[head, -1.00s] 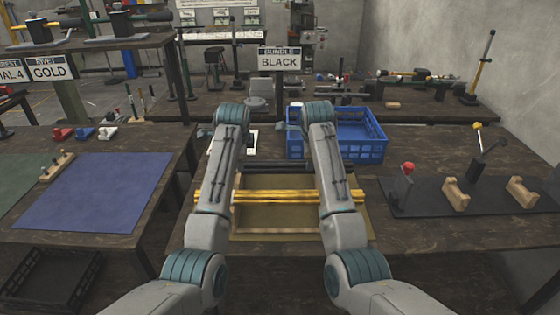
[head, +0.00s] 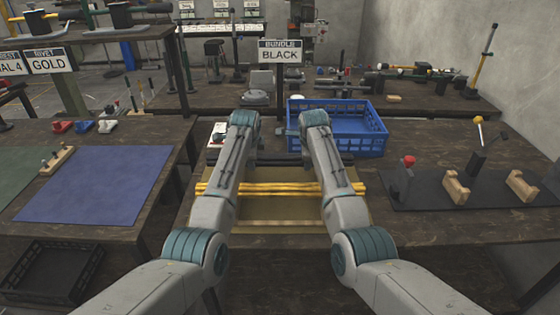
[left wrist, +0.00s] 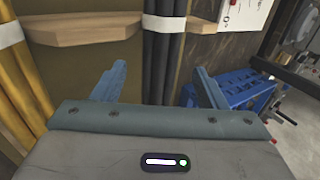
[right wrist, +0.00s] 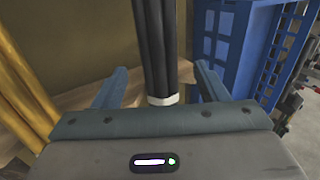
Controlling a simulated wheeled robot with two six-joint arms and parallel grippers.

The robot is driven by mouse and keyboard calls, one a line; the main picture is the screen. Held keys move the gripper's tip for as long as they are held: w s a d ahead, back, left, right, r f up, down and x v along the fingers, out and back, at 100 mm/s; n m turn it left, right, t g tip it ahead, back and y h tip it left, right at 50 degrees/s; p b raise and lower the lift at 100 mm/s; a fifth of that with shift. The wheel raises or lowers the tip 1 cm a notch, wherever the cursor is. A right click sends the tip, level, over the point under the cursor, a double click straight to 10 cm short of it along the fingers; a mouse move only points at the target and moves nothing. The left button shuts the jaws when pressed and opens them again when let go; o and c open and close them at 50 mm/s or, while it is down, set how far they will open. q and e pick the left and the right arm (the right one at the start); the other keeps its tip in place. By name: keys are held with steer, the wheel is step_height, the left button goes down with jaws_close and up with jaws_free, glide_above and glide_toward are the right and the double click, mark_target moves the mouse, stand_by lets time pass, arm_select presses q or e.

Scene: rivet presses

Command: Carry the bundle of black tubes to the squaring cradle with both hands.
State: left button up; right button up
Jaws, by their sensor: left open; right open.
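The bundle of black tubes (head: 276,157) lies crosswise at the back of a tan-based rack, behind yellow tubes (head: 280,188). My left gripper (left wrist: 156,85) is open, with the black tubes (left wrist: 178,75) running between its spread fingers, near a white band (left wrist: 165,30). My right gripper (right wrist: 160,85) is open, with the black tubes (right wrist: 153,45) and a white band (right wrist: 162,99) between its fingers. In the head view my wrists hide both grippers. Two notched wooden blocks (head: 456,190) on a dark base at the right look like the squaring cradle.
A blue crate (head: 350,130) stands close behind my right gripper. A red-topped post (head: 405,175) and a lever (head: 485,145) stand on the dark base. A BLACK sign (head: 279,52) rises at the back. A blue mat (head: 95,187) on the left table is clear.

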arm_select(q)
steer(key=shift+x, duration=1.6)
arm_select(e)
steer(key=shift+x, duration=1.6)
arm_select(q)
jaws_close()
arm_select(e)
jaws_close()
arm_select(q)
steer(key=shift+r, duration=0.1)
arm_select(e)
steer(key=shift+r, duration=0.1)
